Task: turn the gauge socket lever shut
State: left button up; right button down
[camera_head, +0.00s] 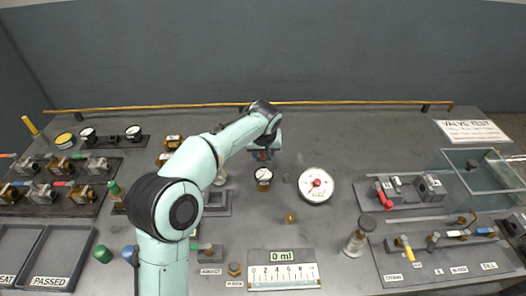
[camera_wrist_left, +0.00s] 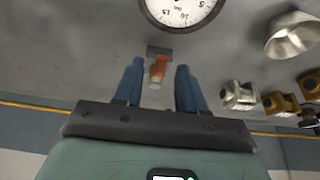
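The gauge socket lever (camera_wrist_left: 158,68) is a short orange lever with a pale tip, on a small grey block (camera_wrist_left: 172,53) in the left wrist view. A small white-faced gauge (camera_wrist_left: 180,8) stands beside that block. In the head view this gauge (camera_head: 263,174) is just in front of my left gripper (camera_head: 262,157), where a bit of orange shows. In the left wrist view my left gripper (camera_wrist_left: 160,70) is open, with one blue finger on each side of the lever; I cannot tell whether they touch it. My right gripper is not in view.
Valve trays (camera_head: 80,205) lie at left, and a clear bin (camera_head: 480,175) at right. A brass rail (camera_head: 350,103) runs along the back.

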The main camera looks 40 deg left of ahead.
pick_arm(q)
grip_shut()
